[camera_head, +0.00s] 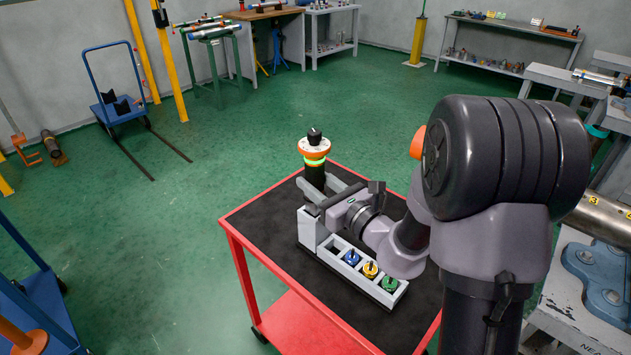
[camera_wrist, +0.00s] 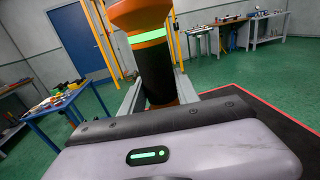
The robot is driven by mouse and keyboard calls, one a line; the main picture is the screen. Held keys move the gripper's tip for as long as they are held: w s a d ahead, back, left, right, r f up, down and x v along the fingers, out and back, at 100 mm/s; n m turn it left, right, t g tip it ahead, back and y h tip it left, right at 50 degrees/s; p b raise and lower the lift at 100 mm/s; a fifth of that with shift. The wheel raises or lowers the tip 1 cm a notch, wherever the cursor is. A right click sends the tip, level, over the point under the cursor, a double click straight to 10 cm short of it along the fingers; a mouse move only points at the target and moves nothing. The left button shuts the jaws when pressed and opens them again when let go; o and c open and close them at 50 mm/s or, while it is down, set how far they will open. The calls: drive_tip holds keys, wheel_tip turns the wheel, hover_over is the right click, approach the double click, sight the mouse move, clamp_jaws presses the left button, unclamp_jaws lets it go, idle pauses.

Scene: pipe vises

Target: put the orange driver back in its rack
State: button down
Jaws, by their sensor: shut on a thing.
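The orange driver (camera_head: 315,147) stands upright in my gripper (camera_head: 323,186). It has an orange head with a dark knob, a glowing green ring and a black body. My gripper is shut on the black body, above the far end of the rack. In the wrist view the driver (camera_wrist: 152,52) rises between the two fingers. The light grey rack (camera_head: 308,228) sits on the cart's dark top. It holds a blue driver (camera_head: 351,257), a yellow one (camera_head: 370,269) and a green one (camera_head: 390,283). An opening left of the blue one looks empty. The driver's lower end is hidden behind my gripper.
The red cart (camera_head: 262,257) has a dark mat with bare room left of the rack. My arm covers its right side. A grey bench with a pipe (camera_head: 609,214) stands close at the right. Green floor lies open to the left.

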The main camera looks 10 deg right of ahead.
drive_tip(key=shift+f, duration=2.1)
idle(1.5)
drive_tip(key=c, duration=0.8)
unclamp_jaws()
drive_tip(key=p+v, duration=0.7)
drive_tip(key=v, duration=1)
drive_tip(key=shift+s, duration=0.2)
